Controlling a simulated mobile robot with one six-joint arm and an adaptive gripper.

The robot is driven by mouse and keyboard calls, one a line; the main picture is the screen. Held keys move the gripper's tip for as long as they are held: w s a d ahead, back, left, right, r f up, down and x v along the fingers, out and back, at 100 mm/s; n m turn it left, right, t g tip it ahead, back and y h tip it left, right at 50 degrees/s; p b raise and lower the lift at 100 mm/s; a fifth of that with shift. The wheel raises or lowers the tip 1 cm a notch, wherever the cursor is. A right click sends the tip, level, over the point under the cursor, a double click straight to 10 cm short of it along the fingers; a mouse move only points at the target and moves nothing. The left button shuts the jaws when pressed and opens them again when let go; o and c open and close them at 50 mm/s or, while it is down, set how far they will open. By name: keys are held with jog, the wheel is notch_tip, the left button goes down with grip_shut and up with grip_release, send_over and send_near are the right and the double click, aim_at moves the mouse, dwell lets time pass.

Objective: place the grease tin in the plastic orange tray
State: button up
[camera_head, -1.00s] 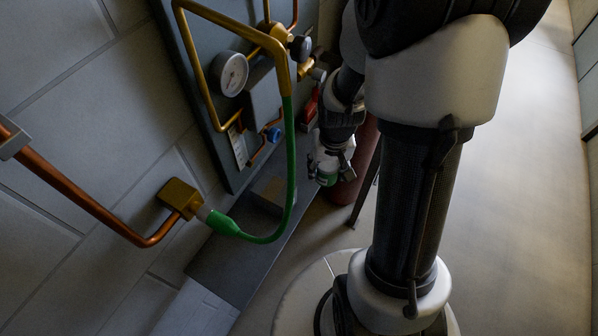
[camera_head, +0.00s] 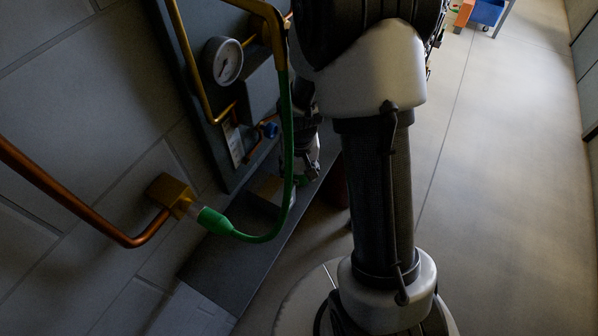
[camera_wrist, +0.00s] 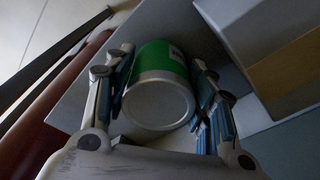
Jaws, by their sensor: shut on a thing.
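The grease tin (camera_wrist: 158,88), a round can with a green band and a silver end, sits between the two fingers of my gripper (camera_wrist: 160,100) in the wrist view. My gripper is shut on it. In the head view my gripper (camera_head: 304,172) is low by the wall panel, partly behind the green hose; a small green patch shows there, too small to make out clearly. An orange thing (camera_head: 463,13) stands far off at the top right; I cannot tell whether it is the plastic orange tray.
A wall panel with a gauge (camera_head: 222,61), brass pipes and a green hose (camera_head: 288,130) is at the left. A grey ledge (camera_head: 225,262) runs below it. A blue bin (camera_head: 487,12) is far right. A red cylinder (camera_wrist: 45,130) shows at left in the wrist view. The right floor is clear.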

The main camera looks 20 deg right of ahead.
jog(key=shift+r, duration=0.1)
jog(key=o, duration=1.2)
jog(key=shift+f, duration=0.2)
jog(key=shift+o, duration=0.4)
jog(key=r+p, duration=0.1)
jog(key=r, duration=0.2)
jog(key=s+r+p, duration=0.1)
jog(key=r, duration=0.2)
jog(key=r+p, duration=0.2)
jog(key=r, duration=0.2)
jog(key=shift+s+a, duration=0.15)
jog(key=shift+a, duration=0.1)
notch_tip(320, 180, up, 8)
jog(key=s+a+t+p, duration=0.1)
jog(key=s+t+p, duration=0.1)
jog(key=s+p, duration=0.1)
jog(key=shift+g+h, duration=0.3)
jog(key=b+x, duration=0.7)
jog(key=x, duration=1)
jog(key=shift+w+f+b, duration=0.25)
jog(key=shift+f+b, duration=0.05)
jog(key=shift+r, duration=0.1)
